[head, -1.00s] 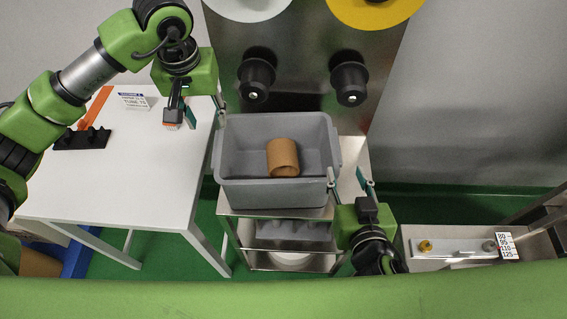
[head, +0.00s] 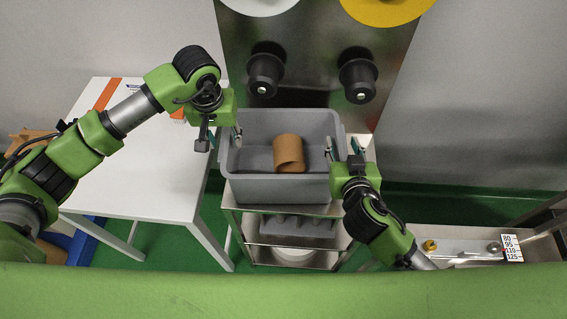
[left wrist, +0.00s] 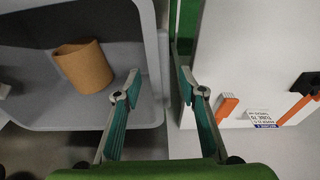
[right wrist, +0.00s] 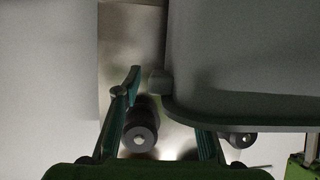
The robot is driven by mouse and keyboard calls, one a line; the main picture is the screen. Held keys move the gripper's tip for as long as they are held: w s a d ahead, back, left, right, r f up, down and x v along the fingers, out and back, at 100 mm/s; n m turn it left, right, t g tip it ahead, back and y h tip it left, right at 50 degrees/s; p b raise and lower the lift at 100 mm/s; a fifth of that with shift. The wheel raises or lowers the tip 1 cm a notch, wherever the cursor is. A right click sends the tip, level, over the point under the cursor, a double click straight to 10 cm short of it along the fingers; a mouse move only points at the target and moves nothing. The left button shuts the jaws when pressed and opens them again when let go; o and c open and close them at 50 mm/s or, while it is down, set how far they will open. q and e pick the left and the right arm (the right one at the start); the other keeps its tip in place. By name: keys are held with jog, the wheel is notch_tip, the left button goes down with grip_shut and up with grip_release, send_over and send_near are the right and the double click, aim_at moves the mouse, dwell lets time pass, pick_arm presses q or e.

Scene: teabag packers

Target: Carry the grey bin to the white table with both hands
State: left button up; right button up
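The grey bin (head: 275,190) stands upright on a metal cart, with a brown cardboard tube (head: 288,152) inside. The white table (head: 150,175) is to its left. My left gripper (head: 226,138) is open at the bin's left rim. In the left wrist view one finger is over the bin's inside and the other outside, with the rim (left wrist: 158,60) between them. My right gripper (head: 342,150) is open at the right rim, one finger on each side. In the right wrist view the bin (right wrist: 240,65) hides the tip of one finger.
The metal cart (head: 228,195) has lower shelves holding a grey tray (head: 290,226). A steel machine panel with black knobs (head: 264,72) rises behind the bin. Orange strips (head: 108,93) lie on the table. A bench with a number card (head: 512,248) is at the lower right.

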pick_arm(q)
jog(key=shift+w+f, duration=0.1)
jog(key=shift+f, duration=0.6)
pick_arm(e)
jog(key=shift+w+f, duration=0.2)
jog(key=shift+w, duration=0.45)
pick_arm(q)
jog(key=shift+c, duration=0.5)
pick_arm(e)
jog(key=shift+c, duration=0.5)
pick_arm(q)
grip_shut()
pick_arm(e)
grip_shut()
pick_arm(q)
jog(key=shift+r, duration=0.15)
pick_arm(e)
jog(key=shift+r, duration=0.15)
